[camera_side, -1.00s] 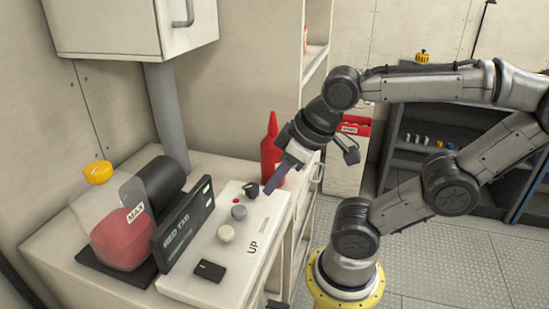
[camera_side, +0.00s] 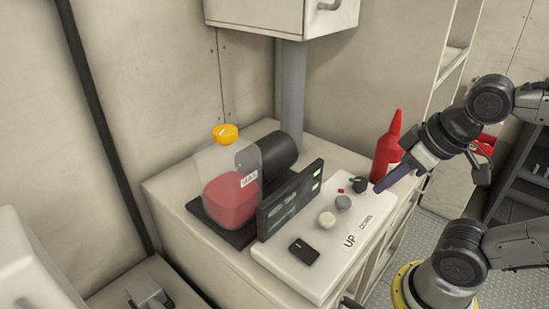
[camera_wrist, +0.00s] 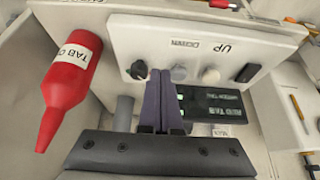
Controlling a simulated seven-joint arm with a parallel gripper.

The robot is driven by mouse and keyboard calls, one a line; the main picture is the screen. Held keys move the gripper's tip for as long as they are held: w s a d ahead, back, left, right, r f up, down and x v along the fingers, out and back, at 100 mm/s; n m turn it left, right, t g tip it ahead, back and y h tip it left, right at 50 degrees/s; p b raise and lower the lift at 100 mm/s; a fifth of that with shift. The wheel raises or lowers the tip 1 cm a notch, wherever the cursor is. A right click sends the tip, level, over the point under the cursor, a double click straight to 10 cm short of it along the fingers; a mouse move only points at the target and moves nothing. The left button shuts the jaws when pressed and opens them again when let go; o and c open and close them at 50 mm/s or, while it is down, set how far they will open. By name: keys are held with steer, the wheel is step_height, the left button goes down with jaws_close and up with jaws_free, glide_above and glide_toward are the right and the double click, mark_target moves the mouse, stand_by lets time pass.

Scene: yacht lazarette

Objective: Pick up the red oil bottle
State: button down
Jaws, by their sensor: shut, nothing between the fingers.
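The red oil bottle (camera_side: 388,154) stands upright on the counter at the back right of the control panel in the side view. In the wrist view the bottle (camera_wrist: 66,82) is at the left, with its narrow nozzle pointing down the picture and a white label on its body. My gripper (camera_side: 378,189) is over the panel's right end, in front of the bottle and apart from it. In the wrist view the purple fingers of my gripper (camera_wrist: 160,75) are together and empty, to the right of the bottle.
A white control panel (camera_side: 308,272) carries several knobs and UP and DOWN labels. Behind its black display (camera_side: 290,200) stands a clear reservoir (camera_side: 213,160) of red fluid with a yellow cap (camera_side: 226,133). A wall cabinet (camera_side: 265,15) hangs above.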

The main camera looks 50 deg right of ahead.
mark_target(379, 155)
stand_by(0.3)
jaws_free()
stand_by(0.4)
